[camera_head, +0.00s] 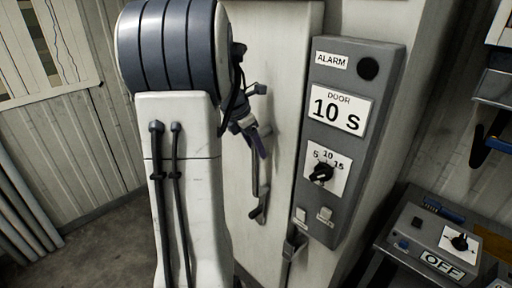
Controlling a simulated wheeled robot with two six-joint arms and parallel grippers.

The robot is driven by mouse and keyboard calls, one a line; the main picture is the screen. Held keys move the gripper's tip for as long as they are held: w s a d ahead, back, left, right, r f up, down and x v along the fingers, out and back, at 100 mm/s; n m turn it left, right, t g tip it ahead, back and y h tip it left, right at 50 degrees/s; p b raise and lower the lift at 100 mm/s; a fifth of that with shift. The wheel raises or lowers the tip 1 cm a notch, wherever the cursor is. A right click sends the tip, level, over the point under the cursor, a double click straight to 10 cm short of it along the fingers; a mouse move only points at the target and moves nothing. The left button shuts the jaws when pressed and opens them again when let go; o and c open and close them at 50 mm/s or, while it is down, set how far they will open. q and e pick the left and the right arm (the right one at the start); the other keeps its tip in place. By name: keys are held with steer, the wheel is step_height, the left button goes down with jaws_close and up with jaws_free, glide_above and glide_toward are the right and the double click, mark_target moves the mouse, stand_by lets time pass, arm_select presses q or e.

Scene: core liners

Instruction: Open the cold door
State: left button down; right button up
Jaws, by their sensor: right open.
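The cold door (285,45) is the pale upright panel behind my arm, and it looks shut, though its edges are partly hidden. A grey vertical handle (256,190) is on its face, with a bracket at its lower end. My right gripper (259,122) is open in front of the door, near the top of the handle. My arm partly hides it, and I cannot tell whether it touches the handle. Nothing shows between its fingers. My left gripper is not in view.
A grey control box (340,140) marked ALARM and DOOR 10 S, with a dial, is right of the door. A bench panel (430,240) marked OFF stands at lower right. Pipes (25,205) line the left wall. Bare floor (100,245) shows at lower left.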

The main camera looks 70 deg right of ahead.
steer(key=shift+s+d+f, duration=0.15)
steer(key=shift+f, duration=0.45)
jaws_close()
stand_by(1.1)
